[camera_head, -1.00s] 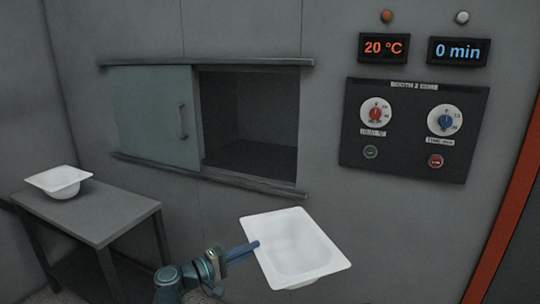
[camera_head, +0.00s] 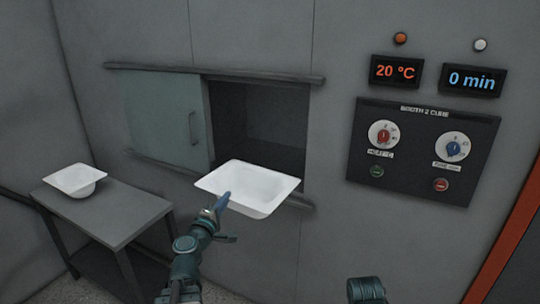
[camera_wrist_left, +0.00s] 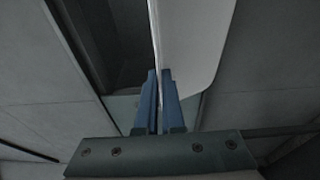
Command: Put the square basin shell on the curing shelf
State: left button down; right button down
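A white square basin shell (camera_head: 258,181) with a flat wide rim hangs in front of the lower part of the wall opening, roughly level and open side up. My left gripper (camera_head: 224,201) is shut on its near rim. In the left wrist view the blue fingers (camera_wrist_left: 160,78) pinch the thin edge of the shell (camera_wrist_left: 190,45). The curing shelf appears to be the dark floor (camera_head: 275,153) inside the opening; the shell hides its front edge. Whether the shell is over that floor or still outside cannot be told. My right gripper is out of view.
A sliding door (camera_head: 165,118) covers the left half of the opening, between two rails. A second white shell (camera_head: 75,179) with a rounder bowl stands on a grey side table (camera_head: 112,220). A control panel (camera_head: 423,150) with two knobs is right of the opening. The opening looks empty.

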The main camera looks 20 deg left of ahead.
aim_at(264, 160)
jog(key=i+j, duration=0.1)
jog(key=i, duration=0.4)
jog(key=i+j, duration=0.15)
jog(key=i, duration=0.4)
jog(key=l+z, duration=0.05)
